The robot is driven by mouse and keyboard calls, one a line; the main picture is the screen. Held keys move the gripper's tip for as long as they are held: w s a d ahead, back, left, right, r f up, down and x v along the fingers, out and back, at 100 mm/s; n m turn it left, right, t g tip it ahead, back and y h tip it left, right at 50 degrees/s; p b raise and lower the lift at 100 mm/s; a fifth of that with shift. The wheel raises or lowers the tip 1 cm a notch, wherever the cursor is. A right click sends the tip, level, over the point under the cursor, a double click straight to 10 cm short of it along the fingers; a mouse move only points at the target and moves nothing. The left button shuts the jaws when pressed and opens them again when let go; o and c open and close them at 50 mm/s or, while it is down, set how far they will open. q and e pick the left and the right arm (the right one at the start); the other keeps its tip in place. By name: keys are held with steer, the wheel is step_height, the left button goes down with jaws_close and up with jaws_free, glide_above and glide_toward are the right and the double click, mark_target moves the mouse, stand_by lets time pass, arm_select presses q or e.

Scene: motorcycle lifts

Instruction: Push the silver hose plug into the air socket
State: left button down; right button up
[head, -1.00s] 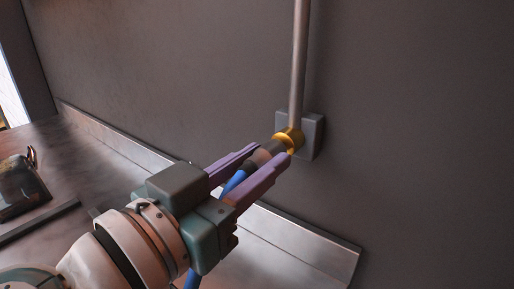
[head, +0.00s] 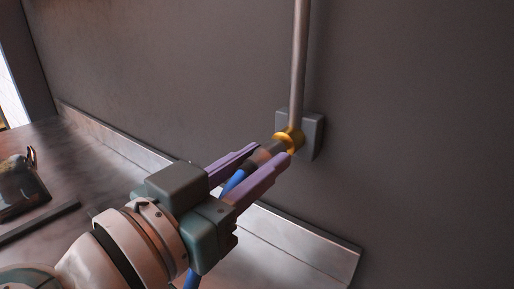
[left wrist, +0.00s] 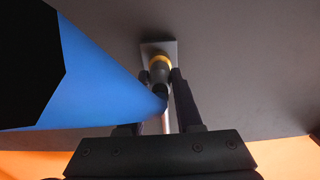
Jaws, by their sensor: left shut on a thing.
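The air socket is a brass-yellow ring (head: 289,138) on a grey wall plate (head: 315,133). It also shows in the left wrist view (left wrist: 160,64). My left gripper (head: 272,152) has purple fingers and is shut on the hose plug (head: 262,156). The plug looks dark grey and brownish here, with a blue hose (head: 233,182) behind it. The plug's front end is lined up with the socket and meets its mouth. How deep it sits cannot be told. In the left wrist view the blue hose (left wrist: 105,75) covers much of the left side. My right gripper is not in view.
A metal pipe (head: 300,50) rises from the socket along the dark wall (head: 420,120). A metal ledge (head: 310,245) runs along the wall's foot. A dark object (head: 20,185) lies on the surface at the far left. The wall to the right is clear.

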arm_select(q)
steer(key=shift+w+d, duration=0.25)
steer(key=shift+w, duration=0.15)
steer(key=c, duration=0.5)
jaws_free()
steer(key=b+v, duration=0.2)
steer(key=v, duration=0.8)
